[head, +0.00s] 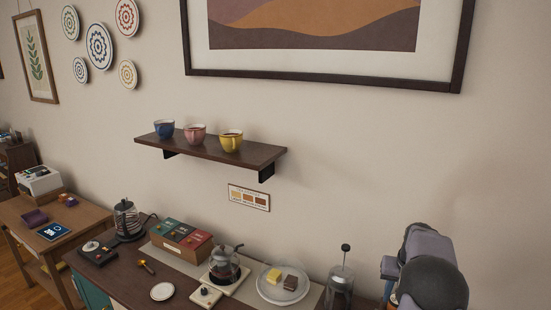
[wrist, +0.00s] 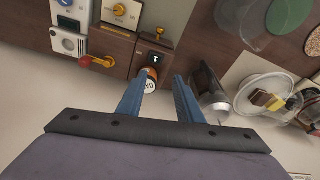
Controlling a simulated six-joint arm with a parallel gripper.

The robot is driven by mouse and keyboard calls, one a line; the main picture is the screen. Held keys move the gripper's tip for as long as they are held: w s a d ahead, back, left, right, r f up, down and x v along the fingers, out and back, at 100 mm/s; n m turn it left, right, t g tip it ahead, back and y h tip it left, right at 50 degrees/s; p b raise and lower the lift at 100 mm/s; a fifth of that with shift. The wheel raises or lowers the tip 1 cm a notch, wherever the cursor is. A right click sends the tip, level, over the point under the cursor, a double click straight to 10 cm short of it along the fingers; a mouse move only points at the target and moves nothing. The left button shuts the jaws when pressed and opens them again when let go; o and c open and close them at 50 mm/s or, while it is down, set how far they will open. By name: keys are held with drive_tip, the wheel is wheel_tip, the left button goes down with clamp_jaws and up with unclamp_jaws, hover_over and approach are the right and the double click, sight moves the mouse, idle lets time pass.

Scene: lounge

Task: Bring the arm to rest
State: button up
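My arm (head: 430,270) shows at the lower right of the head view, in front of the wall and the counter's right end. A small round thing with a white, lettered face (wrist: 149,84) shows in that gap. It seems to lie beyond the fingers, and I see no finger closed on it.
A wall shelf (head: 265,155) holds a blue, a pink and a yellow cup. The counter (head: 130,285) below carries a kettle (head: 127,220), a glass carafe (head: 224,265), a plate of cakes (head: 300,292) and a French press (head: 340,288) near my arm. Bare wall lies above my arm.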

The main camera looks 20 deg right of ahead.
drive_tip(key=s+a+n+g+y+b, duration=0.1)
drive_tip(key=s+a+n, duration=0.1)
drive_tip(key=a, duration=1.1)
drive_tip(key=s+a+n+b, duration=0.1)
drive_tip(key=s+a+n, duration=0.15)
drive_tip(key=a, duration=1.05)
drive_tip(key=s+a+f+n+g+b, duration=0.1)
drive_tip(key=s+a+f, duration=0.3)
drive_tip(key=s+a, duration=0.7)
drive_tip(key=s+n, duration=0.1)
drive_tip(key=s, duration=0.3)
drive_tip(key=shift+a, duration=0.35)
wheel_tip(320, 180, down, 13)
drive_tip(key=b, duration=1.3)
drive_tip(key=shift+f, duration=0.15)
drive_tip(key=shift+r+p, duration=0.45)
drive_tip(key=shift+r, duration=0.25)
